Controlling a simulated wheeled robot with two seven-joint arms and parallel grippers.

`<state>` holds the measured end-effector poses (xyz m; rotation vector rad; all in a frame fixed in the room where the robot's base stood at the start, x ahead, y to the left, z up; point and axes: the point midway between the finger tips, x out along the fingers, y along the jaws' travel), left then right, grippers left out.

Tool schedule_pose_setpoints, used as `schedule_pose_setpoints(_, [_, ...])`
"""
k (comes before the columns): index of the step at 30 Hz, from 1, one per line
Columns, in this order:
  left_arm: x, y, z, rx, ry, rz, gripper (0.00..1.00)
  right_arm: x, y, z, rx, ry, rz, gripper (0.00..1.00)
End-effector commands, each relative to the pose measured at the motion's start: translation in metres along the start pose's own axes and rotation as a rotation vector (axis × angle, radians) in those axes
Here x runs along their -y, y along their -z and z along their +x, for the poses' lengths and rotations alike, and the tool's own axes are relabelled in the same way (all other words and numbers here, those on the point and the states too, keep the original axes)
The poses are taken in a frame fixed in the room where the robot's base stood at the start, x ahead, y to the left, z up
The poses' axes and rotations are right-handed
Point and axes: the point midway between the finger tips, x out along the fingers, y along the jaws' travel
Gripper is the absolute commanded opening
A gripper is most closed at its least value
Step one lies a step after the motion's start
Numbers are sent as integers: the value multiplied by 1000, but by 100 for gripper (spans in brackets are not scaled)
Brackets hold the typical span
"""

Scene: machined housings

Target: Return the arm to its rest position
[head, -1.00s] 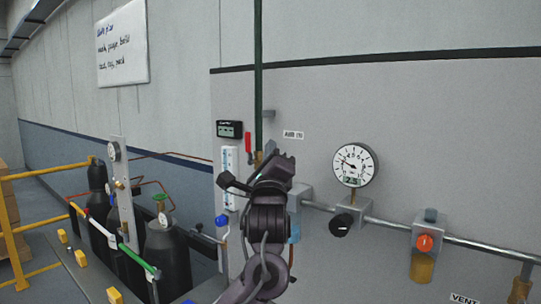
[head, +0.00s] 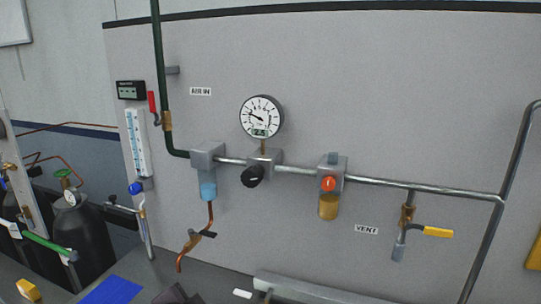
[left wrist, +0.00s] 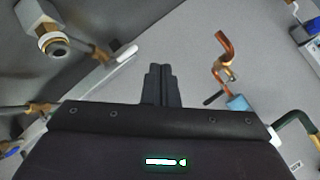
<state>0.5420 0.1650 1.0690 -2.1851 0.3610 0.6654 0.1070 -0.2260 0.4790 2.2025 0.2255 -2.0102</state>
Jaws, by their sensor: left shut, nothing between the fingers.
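My left gripper (left wrist: 161,72) shows in the left wrist view with its two dark fingers together and nothing between them. It points over the grey surface, to the left of a bent copper drain pipe (left wrist: 225,45) and apart from it. In the head view only a dark piece of my left arm shows at the bottom edge, below the copper drain pipe (head: 210,217); the fingers cannot be made out there. My right gripper is in neither view.
The wall panel carries a green pipe (head: 158,80), a red lever (head: 152,103), a round gauge (head: 261,117), a black knob (head: 252,176), an orange knob (head: 328,184) and a yellow vent handle (head: 438,232). Dark cylinders (head: 85,235) stand at left. A blue mat (head: 112,291) lies on the bench.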

Motion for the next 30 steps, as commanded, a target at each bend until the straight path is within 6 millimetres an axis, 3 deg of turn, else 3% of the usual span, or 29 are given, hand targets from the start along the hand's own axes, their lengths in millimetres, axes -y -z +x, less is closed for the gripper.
schedule_pose_setpoints(1, [-26,-24,-10,52,-72,-96,0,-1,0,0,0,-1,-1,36])
schedule_pose_setpoints(6, [-80,-76,-41,219,-215,-342,0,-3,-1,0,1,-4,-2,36])
schedule_pose_setpoints(12, [-118,-117,-76,388,-290,-530,0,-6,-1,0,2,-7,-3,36])
schedule_pose_setpoints(20, [-151,-158,-123,599,-324,-712,0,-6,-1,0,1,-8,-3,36])
schedule_pose_setpoints(30, [-203,-198,-50,619,-342,-700,0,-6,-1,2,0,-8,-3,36])
